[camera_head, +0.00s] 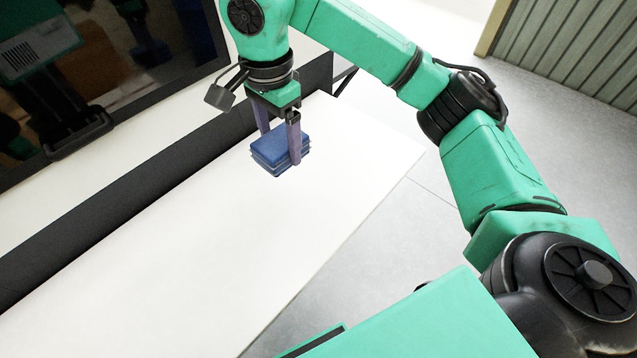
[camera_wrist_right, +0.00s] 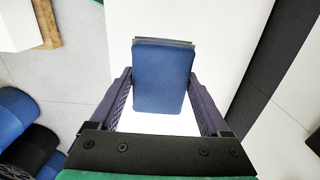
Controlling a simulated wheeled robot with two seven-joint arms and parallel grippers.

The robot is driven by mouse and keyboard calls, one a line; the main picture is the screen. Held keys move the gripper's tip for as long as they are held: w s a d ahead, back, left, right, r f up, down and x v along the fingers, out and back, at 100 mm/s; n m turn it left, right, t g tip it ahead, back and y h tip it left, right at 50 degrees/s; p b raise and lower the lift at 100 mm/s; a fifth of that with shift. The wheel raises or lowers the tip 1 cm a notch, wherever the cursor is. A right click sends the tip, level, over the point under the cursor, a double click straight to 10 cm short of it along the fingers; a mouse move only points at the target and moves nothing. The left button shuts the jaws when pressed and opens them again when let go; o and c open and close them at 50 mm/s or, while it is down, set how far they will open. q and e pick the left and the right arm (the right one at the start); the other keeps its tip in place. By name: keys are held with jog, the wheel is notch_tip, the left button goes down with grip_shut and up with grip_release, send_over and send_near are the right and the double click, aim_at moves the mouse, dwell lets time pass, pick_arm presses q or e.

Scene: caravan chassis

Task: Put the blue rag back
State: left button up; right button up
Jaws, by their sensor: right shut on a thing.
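The blue rag (camera_head: 272,151) is a thick, folded block of blue layers with paler edges. It also shows in the right wrist view (camera_wrist_right: 163,77), between the two purple-grey fingers. My right gripper (camera_head: 281,146) is shut on the rag from two opposite sides and points down over a white surface (camera_head: 235,225). I cannot tell whether the rag's underside touches that surface. My left gripper is not in view.
A dark strip (camera_head: 130,205) runs along the back of the white surface. Behind it stands a dark, reflective panel (camera_head: 105,60). The white surface is clear to the lower left of the rag. Grey floor (camera_head: 400,230) lies beyond its front edge.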

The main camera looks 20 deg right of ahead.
jog(key=f, duration=0.1)
jog(key=a+f, duration=0.1)
jog(key=f, duration=0.1)
jog(key=s+a+f, duration=0.1)
jog(key=shift+f+b, duration=0.3)
jog(key=shift+f, duration=0.05)
jog(key=f+p, duration=0.1)
jog(key=f, duration=0.2)
jog(key=f+p, duration=0.1)
jog(key=f, duration=0.2)
jog(key=f+p, duration=0.1)
jog(key=f, duration=0.2)
jog(key=shift+w+f, duration=0.25)
jog(key=shift+f, duration=0.1)
notch_tip(320, 180, down, 4)
jog(key=shift+a+f+p, duration=0.15)
jog(key=shift+p, duration=0.5)
jog(key=shift+a+f, duration=0.1)
jog(key=shift+f, duration=0.2)
jog(key=o, duration=1)
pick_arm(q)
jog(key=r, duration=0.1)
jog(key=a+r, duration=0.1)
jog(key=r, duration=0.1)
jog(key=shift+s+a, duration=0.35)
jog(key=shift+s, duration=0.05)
